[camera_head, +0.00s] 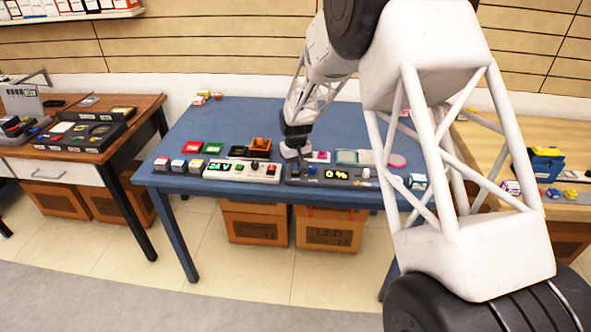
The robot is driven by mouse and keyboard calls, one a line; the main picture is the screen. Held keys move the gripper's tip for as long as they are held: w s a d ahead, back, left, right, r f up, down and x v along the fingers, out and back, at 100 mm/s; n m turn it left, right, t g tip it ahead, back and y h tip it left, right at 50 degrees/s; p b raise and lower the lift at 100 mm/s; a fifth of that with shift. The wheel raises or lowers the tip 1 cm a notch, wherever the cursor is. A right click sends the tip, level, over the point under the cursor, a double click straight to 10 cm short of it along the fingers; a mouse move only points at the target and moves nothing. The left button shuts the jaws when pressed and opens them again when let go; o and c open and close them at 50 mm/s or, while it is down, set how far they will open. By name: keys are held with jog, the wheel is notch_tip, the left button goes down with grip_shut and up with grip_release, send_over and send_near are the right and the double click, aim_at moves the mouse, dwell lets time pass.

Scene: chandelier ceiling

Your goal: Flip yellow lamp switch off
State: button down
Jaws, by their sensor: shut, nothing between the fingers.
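On the blue table, a dark control panel (325,182) stands along the front edge. It carries a lit yellow display (336,174), a small blue knob (313,170) and a pale knob (366,172). I cannot make out which part is the yellow lamp switch, or its position. My gripper (296,155) points down at the left end of this panel, just behind the blue knob. It is shut and empty. I cannot tell whether its tips touch the panel. My arm hides part of the table's right side.
A white panel (241,171) with a green display stands just left. Red, grey and green blocks (192,147) and an orange-brown box (260,146) sit nearby. Pink and pale green pieces (347,156) lie behind the dark panel.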

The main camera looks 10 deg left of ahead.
jog(key=shift+f, duration=0.25)
jog(key=shift+r, duration=3.5)
jog(key=shift+r, duration=0.1)
